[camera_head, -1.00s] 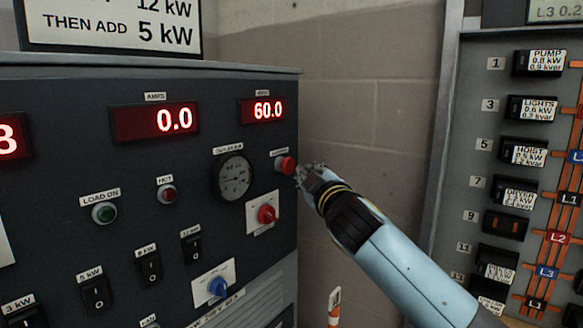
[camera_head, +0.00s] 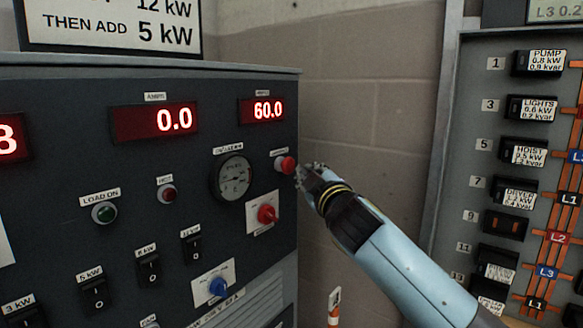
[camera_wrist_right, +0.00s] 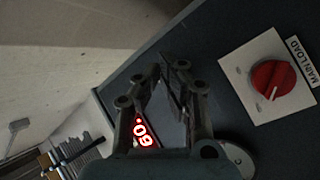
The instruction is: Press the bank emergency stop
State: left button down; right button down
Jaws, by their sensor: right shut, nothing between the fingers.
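The red emergency stop button (camera_head: 287,165) sticks out near the right edge of the dark load bank panel (camera_head: 60,150), below the 60.0 display. Its small label is too blurred to read. My right gripper (camera_head: 300,171) is shut and empty, with its fingertips just right of the button. I cannot tell whether they touch it. In the right wrist view the shut fingers (camera_wrist_right: 166,72) point at the panel, and the button is hidden there. My left gripper is not in view.
A red rotary knob (camera_head: 267,214) sits below the button and also shows in the wrist view (camera_wrist_right: 273,78). A round gauge (camera_head: 232,178) is left of the button. A breaker panel (camera_head: 470,110) stands at the right, with bare wall (camera_head: 370,90) between.

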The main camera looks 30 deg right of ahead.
jog(key=shift+w, duration=0.15)
jog(key=shift+w+a, duration=0.15)
jog(key=shift+w, duration=0.15)
jog(key=shift+w+a, duration=0.15)
jog(key=shift+w, duration=0.2)
dwell(0.9)
jog(key=shift+s, duration=0.1)
jog(key=shift+s+d, duration=0.3)
jog(key=shift+s, duration=0.4)
jog(key=s, duration=0.1)
jog(key=s+d, duration=0.1)
jog(key=s, duration=0.1)
jog(key=s+d, duration=0.1)
jog(key=s, duration=0.1)
jog(key=shift+s+d, duration=0.15)
jog(key=shift+s, duration=0.1)
dwell(0.4)
